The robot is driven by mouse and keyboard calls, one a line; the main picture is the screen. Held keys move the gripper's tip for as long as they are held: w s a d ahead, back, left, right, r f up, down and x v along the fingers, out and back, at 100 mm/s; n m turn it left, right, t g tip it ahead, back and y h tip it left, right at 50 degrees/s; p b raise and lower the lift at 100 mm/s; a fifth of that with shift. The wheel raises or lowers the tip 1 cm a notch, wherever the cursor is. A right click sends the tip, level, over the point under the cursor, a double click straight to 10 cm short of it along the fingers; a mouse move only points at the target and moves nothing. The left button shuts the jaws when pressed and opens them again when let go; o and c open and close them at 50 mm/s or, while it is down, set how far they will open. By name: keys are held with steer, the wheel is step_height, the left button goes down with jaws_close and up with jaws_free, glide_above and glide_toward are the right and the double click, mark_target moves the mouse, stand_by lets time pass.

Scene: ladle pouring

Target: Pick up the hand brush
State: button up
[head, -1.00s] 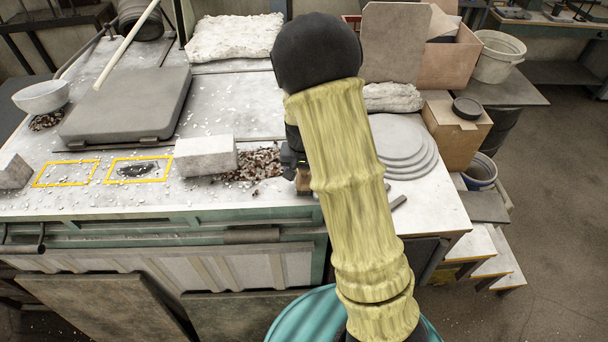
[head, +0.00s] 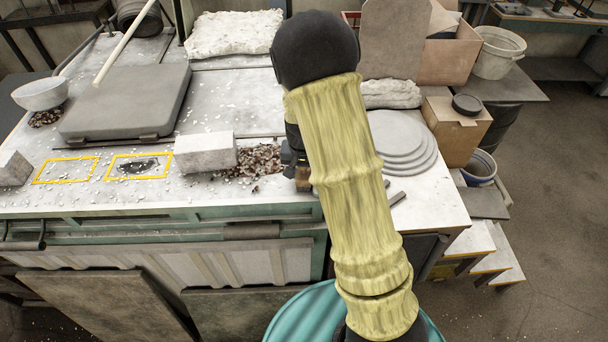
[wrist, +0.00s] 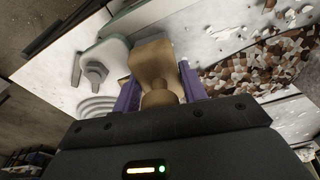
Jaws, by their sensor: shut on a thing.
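The hand brush (wrist: 152,62) shows in the wrist view as a tan, wood-coloured body between the purple fingers. My gripper (wrist: 160,90) is shut on it, with one finger on each side. In the head view my gripper (head: 296,168) is mostly hidden behind my yellow-sleeved arm, near the table's front edge. Only a small brown bit shows there, and I cannot tell whether the brush touches the table. The brush's bristles cannot be made out.
A pile of brown and white chips (head: 258,160) lies left of my gripper, beside a pale block (head: 205,152). Stacked round grey plates (head: 402,145) stand to the right. Two yellow-outlined areas (head: 108,172) mark the table's left front. A grey slab (head: 125,100) lies behind them.

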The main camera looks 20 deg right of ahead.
steer(key=shift+w+r+b, duration=0.1)
steer(key=shift+r+b, duration=0.2)
steer(key=shift+r, duration=0.35)
step_height(320, 180, up, 9)
steer(key=b, duration=0.2)
steer(key=shift+f+b, duration=0.1)
steer(key=shift+b, duration=0.25)
steer(key=shift+o, duration=1)
steer(key=shift+c, duration=0.3)
